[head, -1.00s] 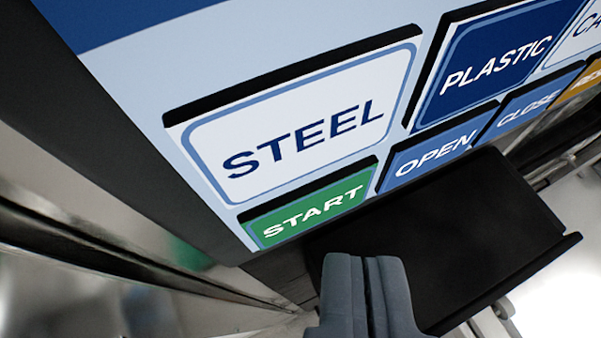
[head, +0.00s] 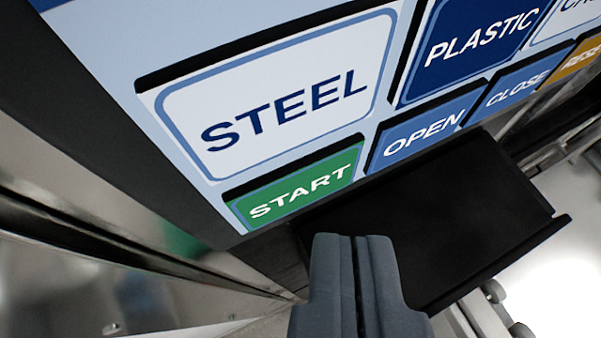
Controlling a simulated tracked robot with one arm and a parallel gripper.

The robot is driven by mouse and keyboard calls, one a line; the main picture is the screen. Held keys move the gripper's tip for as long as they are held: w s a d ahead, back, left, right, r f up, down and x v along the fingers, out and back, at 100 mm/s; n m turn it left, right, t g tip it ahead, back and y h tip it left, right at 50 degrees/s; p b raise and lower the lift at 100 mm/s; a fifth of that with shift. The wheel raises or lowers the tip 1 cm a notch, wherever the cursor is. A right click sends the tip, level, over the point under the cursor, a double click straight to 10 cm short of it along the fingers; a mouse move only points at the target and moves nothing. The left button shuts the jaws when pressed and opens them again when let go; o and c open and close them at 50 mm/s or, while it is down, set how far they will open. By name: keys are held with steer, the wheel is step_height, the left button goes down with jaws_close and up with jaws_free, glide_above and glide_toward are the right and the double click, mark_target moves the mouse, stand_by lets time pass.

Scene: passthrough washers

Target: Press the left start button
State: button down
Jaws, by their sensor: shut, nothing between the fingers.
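The green START button (head: 297,187) is on the tilted control panel, below the white STEEL button (head: 280,93) and left of the blue OPEN button (head: 422,136). Its face is fully visible. My gripper (head: 353,238) is at the bottom centre, its two grey fingers side by side and shut with nothing held. In the picture the fingertips are below and slightly right of the START button, with a gap between them. I cannot tell the depth of that gap. Only this one START button shows.
The blue PLASTIC button (head: 483,38), the CLOSE button (head: 515,88) and a partly cut-off orange button (head: 584,58) are to the right. A black tray-like ledge (head: 440,215) juts out below the panel. A shiny metal surface (head: 90,225) runs along the left.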

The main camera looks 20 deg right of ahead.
steer(key=shift+w, duration=0.2)
stand_by(0.7)
steer(key=shift+w, duration=0.2)
